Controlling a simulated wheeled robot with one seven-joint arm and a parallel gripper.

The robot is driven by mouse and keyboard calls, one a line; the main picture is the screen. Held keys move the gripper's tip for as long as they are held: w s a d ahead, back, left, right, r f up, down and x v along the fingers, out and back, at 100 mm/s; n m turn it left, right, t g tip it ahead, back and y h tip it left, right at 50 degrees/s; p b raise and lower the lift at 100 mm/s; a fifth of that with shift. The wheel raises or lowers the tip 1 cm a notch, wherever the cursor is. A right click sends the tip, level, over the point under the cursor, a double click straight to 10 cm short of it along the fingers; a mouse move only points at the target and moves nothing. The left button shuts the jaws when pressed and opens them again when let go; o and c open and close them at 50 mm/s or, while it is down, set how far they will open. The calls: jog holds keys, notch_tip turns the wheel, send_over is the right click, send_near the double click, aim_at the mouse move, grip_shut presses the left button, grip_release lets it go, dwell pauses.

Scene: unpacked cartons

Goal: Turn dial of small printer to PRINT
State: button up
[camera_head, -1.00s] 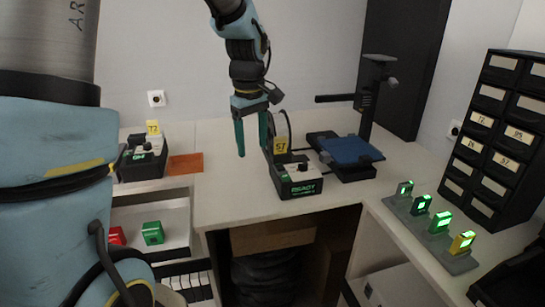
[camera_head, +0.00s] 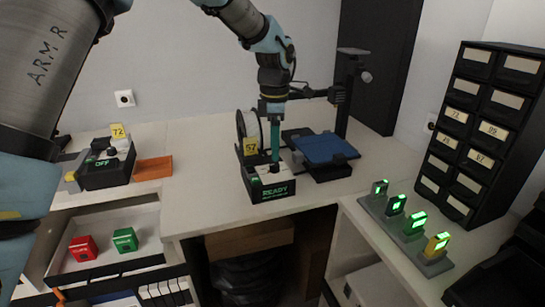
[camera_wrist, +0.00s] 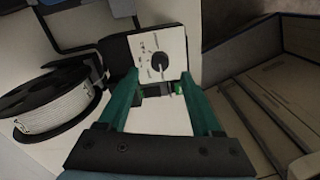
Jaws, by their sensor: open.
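A small dark box with a light top panel (camera_head: 258,187) and a green READY display stands on the counter; I take it for the small printer. Its black dial (camera_wrist: 159,62) shows on the white panel in the wrist view, with a pointer and small marks too blurred to read. My gripper (camera_head: 276,160) points down over the box. In the wrist view my gripper (camera_wrist: 160,76) is open, its two teal fingers on either side of the dial in the picture. I cannot tell whether they touch it.
A white spool (camera_wrist: 50,105) and a yellow 57 tag (camera_head: 251,146) stand behind the box. A blue-bed machine (camera_head: 325,149) is close on the right. Another dark box (camera_head: 104,172) reads OFF at left. An open drawer (camera_head: 148,222) holds red and green blocks. Lit modules (camera_head: 411,226) stand at right.

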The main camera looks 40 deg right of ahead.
aim_at(275, 164)
jog(key=shift+f+p, duration=0.6)
jog(key=shift+f, duration=1.9)
grip_shut()
